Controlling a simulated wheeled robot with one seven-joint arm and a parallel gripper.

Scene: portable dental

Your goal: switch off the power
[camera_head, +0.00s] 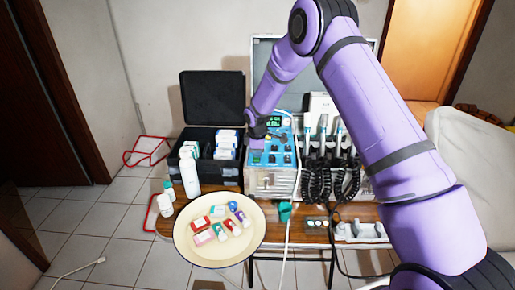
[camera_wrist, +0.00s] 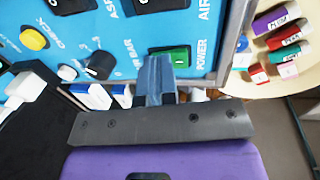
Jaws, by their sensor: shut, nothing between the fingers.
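The blue control panel (camera_head: 283,160) of the dental unit stands on the table, and my gripper (camera_head: 257,143) is over its left part. In the wrist view the panel (camera_wrist: 125,35) fills the upper half. The green power switch (camera_wrist: 180,57) sits beside the printed word POWER near the panel's edge. My gripper (camera_wrist: 158,66) is shut and empty. Its fingertips are at the switch and cover part of it. I cannot tell whether they touch it or which way the rocker is pressed.
A black knob (camera_wrist: 99,65) and a yellow button (camera_wrist: 34,38) are on the panel. A cream round tray (camera_head: 184,240) with several small coloured items is in front. A white bottle (camera_head: 190,177) and open black case (camera_head: 212,95) are at left. Coiled hoses (camera_head: 314,175) hang at right.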

